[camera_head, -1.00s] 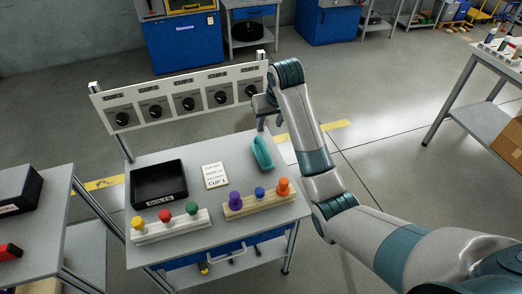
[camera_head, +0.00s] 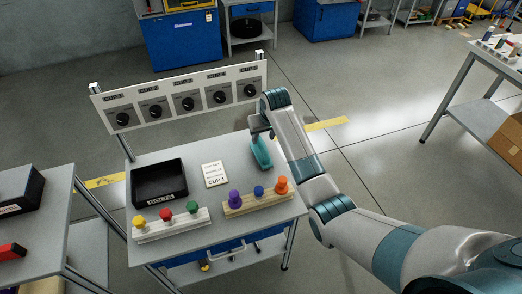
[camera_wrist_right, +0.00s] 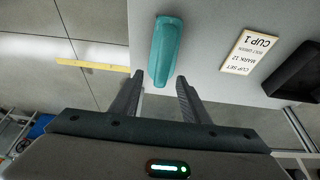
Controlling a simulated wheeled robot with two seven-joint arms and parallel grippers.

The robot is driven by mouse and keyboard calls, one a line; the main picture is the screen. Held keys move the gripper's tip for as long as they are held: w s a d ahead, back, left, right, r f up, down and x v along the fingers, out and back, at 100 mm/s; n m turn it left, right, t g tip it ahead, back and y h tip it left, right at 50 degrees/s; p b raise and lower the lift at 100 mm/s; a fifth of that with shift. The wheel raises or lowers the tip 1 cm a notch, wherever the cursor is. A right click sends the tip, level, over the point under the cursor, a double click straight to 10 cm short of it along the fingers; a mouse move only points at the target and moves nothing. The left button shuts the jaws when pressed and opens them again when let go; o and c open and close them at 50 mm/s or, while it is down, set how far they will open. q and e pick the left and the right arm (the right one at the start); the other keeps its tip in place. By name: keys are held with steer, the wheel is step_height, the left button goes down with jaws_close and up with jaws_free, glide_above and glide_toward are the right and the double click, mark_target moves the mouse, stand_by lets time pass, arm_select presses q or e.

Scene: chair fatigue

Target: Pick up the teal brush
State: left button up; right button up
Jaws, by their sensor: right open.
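The teal brush (camera_head: 261,153) lies on the grey table (camera_head: 207,232) near its right edge, beside a small printed card. In the right wrist view the teal brush (camera_wrist_right: 166,50) lies lengthwise just ahead of my open fingers. My right gripper (camera_head: 262,130) is over the far end of the brush in the head view. In the wrist view my right gripper (camera_wrist_right: 158,84) is open and empty, its two fingers apart. Part of the brush is hidden by the gripper in the head view. My left gripper is not in view.
The printed card (camera_head: 215,174) and a black bin (camera_head: 159,184) lie left of the brush. Two peg racks with coloured knobs, the right one (camera_head: 257,203) and the left one (camera_head: 171,225), stand in front. A dial panel (camera_head: 187,103) rises behind.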

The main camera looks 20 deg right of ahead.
mark_target(261, 144)
steer(key=shift+w+f, duration=0.25)
steer(key=shift+f, duration=0.35)
steer(key=shift+s+a+p+x, duration=0.15)
steer(key=shift+p+x, duration=0.2)
steer(key=shift+x, duration=0.95)
steer(key=shift+s+a+p+x, duration=0.1)
steer(key=shift+s+p+x, duration=0.2)
steer(key=shift+x, duration=1)
steer(key=shift+w+f, duration=0.15)
jaws_close()
